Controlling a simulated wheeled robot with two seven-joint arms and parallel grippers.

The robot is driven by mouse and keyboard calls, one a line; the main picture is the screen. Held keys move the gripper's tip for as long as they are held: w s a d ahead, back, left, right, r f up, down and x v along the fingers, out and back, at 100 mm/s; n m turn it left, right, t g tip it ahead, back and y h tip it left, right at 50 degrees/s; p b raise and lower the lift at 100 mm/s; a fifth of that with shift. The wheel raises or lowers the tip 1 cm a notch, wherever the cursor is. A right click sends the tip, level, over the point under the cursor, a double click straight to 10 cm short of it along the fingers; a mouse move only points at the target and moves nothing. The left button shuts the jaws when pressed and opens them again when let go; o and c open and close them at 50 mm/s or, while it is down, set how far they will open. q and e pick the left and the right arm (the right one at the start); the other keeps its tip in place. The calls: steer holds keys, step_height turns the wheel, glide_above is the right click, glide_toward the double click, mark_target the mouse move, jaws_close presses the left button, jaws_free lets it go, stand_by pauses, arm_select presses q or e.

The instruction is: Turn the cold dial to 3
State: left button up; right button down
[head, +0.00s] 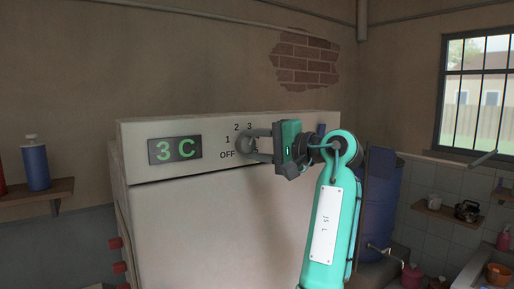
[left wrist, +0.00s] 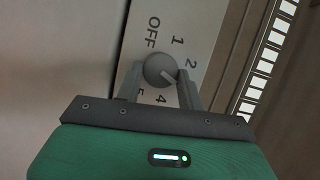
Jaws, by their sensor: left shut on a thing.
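The cold dial (head: 242,144) is a round grey knob on the upper front of a white appliance. OFF, 1, 2 and 3 show around it in the head view. The green display (head: 175,149) reads "3 C". My left gripper (head: 250,144) reaches in from the right and is shut on the dial. In the left wrist view the dial (left wrist: 160,70) sits between the two fingers of the gripper (left wrist: 160,76). The 3 is hidden there behind a finger. My right gripper is not in view.
The white appliance (head: 220,220) fills the middle. A blue barrel (head: 384,200) stands behind my arm at right. A shelf (head: 40,192) with a blue bottle (head: 36,163) is at left. Another shelf (head: 440,213) with pots is at right.

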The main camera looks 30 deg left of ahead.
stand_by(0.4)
arm_select(q)
steer(key=o, duration=1)
steer(key=shift+c, duration=0.2)
steer(key=d+b, duration=0.4)
steer(key=d, duration=0.9)
steer(key=shift+d+r, duration=0.25)
steer(key=shift+d, duration=0.15)
